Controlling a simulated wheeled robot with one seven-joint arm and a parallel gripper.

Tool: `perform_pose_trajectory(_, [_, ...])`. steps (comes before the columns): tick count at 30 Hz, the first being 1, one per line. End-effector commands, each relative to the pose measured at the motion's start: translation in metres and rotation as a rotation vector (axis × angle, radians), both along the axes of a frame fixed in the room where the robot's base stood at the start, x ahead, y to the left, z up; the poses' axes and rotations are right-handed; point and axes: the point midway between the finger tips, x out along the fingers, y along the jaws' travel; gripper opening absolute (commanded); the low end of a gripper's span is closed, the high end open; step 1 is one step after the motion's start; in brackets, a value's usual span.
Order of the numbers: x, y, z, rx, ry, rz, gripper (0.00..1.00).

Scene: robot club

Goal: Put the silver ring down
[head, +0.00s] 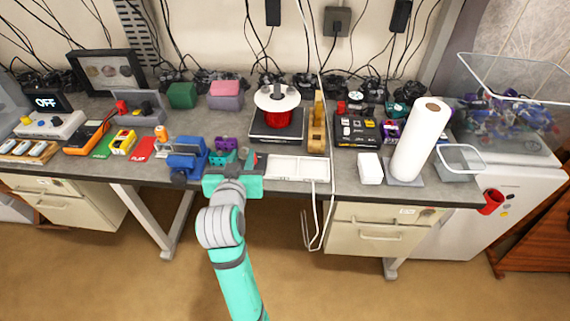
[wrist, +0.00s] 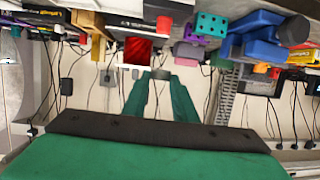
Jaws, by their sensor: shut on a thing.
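My gripper (wrist: 160,84) shows in the wrist view with its two teal fingers close together. A small grey piece, apparently the silver ring (wrist: 160,74), is held between the fingertips. In the head view my gripper (head: 236,163) is over the front edge of the grey workbench (head: 220,187), left of a white shallow tray (head: 298,177). The ring cannot be made out clearly in the head view, and its full shape is hidden by the fingers.
A blue vise (head: 185,160) and purple and teal parts (head: 222,150) are close on the left. Behind stand a scale (head: 276,128) with a red-and-white spool (head: 278,105) and a wooden piece (head: 317,130). A white paper roll (head: 418,140) stands right. A white cable hangs over the bench front.

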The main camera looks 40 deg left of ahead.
Motion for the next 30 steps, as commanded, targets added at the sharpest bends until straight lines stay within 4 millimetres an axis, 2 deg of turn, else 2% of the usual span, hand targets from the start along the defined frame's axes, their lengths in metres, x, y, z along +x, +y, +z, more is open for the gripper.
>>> perform_pose_trajectory(9, [0.066, -0.024, -0.031, 0.0, 0.002, -0.007, 0.01])
perform_pose_trajectory(15, [0.094, -0.033, -0.064, -0.003, 0.004, -0.004, 0.01])
perform_pose_trajectory(26, [0.116, -0.04, -0.091, -0.002, 0.002, -0.004, 0.01])
perform_pose_trajectory(30, [0.116, -0.039, -0.111, -0.001, 0.003, -0.001, 0.01])
